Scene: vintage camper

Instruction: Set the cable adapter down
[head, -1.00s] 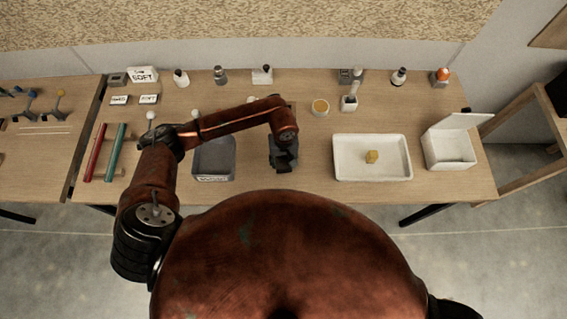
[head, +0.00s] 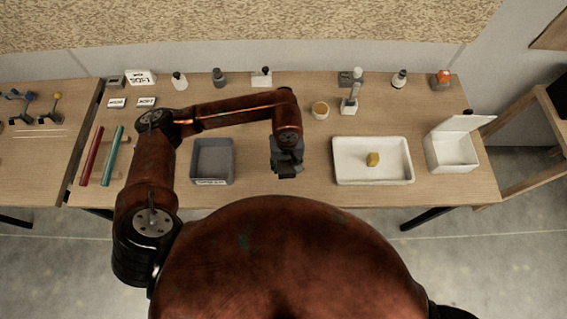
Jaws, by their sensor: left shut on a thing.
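My left gripper (head: 287,170) is dark grey and points down over the front middle of the wooden table, between the grey bin and the white tray. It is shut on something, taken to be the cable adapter. The held thing is hidden by the fingers, and I cannot make out its shape or whether it touches the table. My right gripper is not in view.
A grey bin (head: 194,162) stands left of the gripper. Bottles and small items line the back. Some bare tabletop (head: 312,165) separates gripper and tray.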

